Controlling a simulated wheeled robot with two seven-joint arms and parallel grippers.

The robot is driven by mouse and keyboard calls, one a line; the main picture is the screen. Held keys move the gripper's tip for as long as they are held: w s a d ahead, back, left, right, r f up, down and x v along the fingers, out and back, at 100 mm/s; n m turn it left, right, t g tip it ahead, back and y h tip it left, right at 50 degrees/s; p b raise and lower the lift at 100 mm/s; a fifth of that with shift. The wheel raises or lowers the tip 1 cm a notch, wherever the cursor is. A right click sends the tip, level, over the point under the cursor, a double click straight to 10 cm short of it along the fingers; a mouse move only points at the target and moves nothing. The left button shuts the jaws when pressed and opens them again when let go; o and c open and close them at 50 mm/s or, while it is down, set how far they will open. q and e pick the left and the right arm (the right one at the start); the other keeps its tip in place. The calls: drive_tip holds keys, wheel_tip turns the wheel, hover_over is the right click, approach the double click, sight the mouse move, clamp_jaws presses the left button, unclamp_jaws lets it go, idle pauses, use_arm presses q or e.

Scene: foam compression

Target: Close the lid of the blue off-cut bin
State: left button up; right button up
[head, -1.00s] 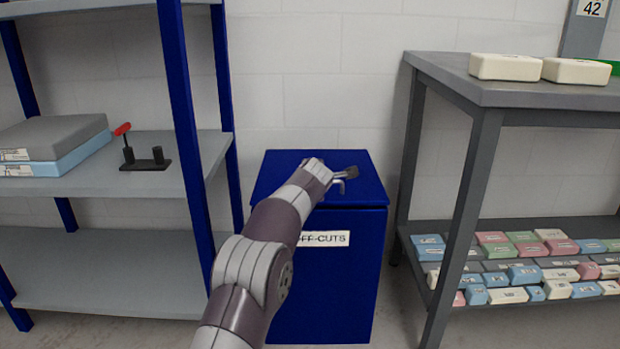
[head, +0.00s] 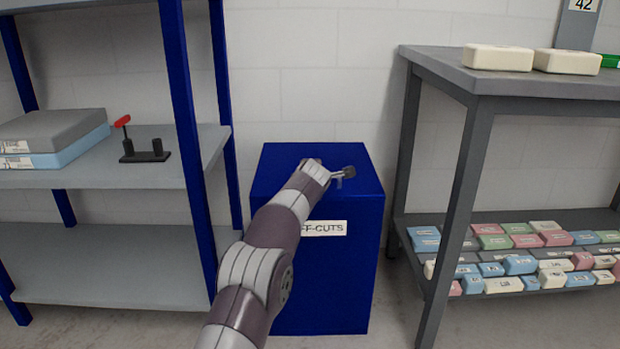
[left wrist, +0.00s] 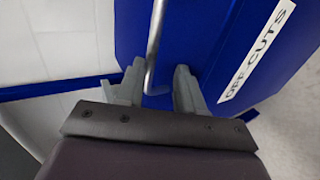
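The blue off-cut bin (head: 345,270) stands on the floor between shelf and bench, with an OFF-CUTS label partly hidden by my left arm. Its blue lid (head: 290,158) looks down and about level on the bin; I cannot tell whether it is fully seated. My left gripper (head: 346,173) is just over the lid's top. In the left wrist view, my left gripper (left wrist: 158,85) is open, with a bent grey metal rod (left wrist: 156,40) between its fingers and visible gaps beside it. The blue bin surface (left wrist: 205,35) lies beyond. My right gripper is not in view.
A blue-framed shelf (head: 190,140) on the left holds foam sheets (head: 60,140) and a small black fixture with a red handle (head: 145,152). A grey bench (head: 440,65) on the right carries cream blocks, with coloured blocks on its lower shelf. Bare floor shows beside the bin.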

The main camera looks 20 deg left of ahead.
use_arm(q)
drive_tip(key=shift+s+f, duration=0.15)
drive_tip(key=shift+f, duration=0.75)
drive_tip(key=shift+s+d+r, duration=0.15)
drive_tip(key=shift+s+r, duration=0.05)
drive_tip(key=shift+s, duration=0.05)
drive_tip(key=r+b+v, duration=0.1)
drive_tip(key=v, duration=1.1)
drive_tip(key=shift+r, duration=0.4)
drive_tip(key=shift+w, duration=0.1)
